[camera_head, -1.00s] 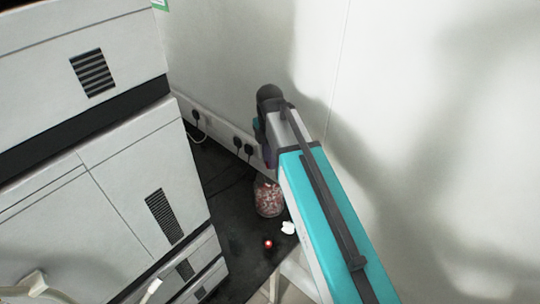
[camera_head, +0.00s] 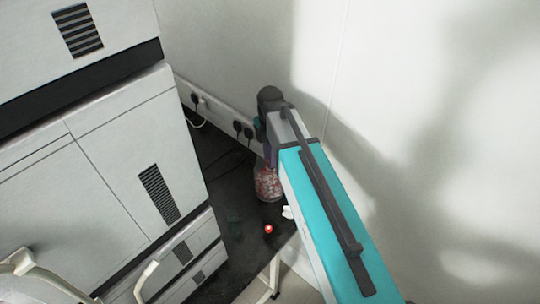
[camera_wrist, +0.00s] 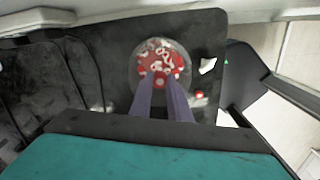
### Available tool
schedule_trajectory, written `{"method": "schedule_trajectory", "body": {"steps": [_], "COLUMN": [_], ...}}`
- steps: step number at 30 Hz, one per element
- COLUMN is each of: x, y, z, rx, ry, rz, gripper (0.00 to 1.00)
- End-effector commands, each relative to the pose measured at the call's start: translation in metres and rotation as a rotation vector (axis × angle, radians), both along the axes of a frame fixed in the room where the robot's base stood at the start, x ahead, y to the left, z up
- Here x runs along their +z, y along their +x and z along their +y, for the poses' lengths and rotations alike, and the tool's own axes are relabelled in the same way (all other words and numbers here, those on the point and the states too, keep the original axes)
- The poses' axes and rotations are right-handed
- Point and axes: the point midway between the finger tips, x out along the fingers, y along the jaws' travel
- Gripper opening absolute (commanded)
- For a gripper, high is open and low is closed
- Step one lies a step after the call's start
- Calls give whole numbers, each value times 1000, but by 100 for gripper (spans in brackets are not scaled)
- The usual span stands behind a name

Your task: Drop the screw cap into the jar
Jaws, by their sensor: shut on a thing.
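The jar (camera_head: 268,187) is a clear round container filled with red and white pieces. It stands on a dark surface, partly covered by my arm in the head view. In the wrist view the jar (camera_wrist: 133,72) lies straight below my gripper, and its open mouth shows the pieces. My gripper (camera_wrist: 160,80) has its two fingers over the near part of the jar mouth, shut on a small red screw cap (camera_wrist: 160,83) between the tips. The cap is hard to tell from the contents behind it.
A red and white item (camera_head: 268,229) lies on the dark surface (camera_head: 236,205) near the jar, with a white piece (camera_wrist: 207,65) beside the jar. Large white cabinets (camera_head: 120,170) stand left. Wall sockets with plugs (camera_head: 243,130) and a pale wall are behind.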

Motion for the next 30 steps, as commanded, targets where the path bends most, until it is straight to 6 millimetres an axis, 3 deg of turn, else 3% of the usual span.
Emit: {"method": "schedule_trajectory", "body": {"steps": [14, 15, 18, 30], "x": [-6, -6, -6, -6], "y": [0, 0, 0, 0], "z": [-1, -1, -1, -1], "rx": [-1, -1, -1, -2], "ry": [0, 0, 0, 0], "rz": [0, 0, 0, 0], "gripper": [0, 20, 36, 38]}}
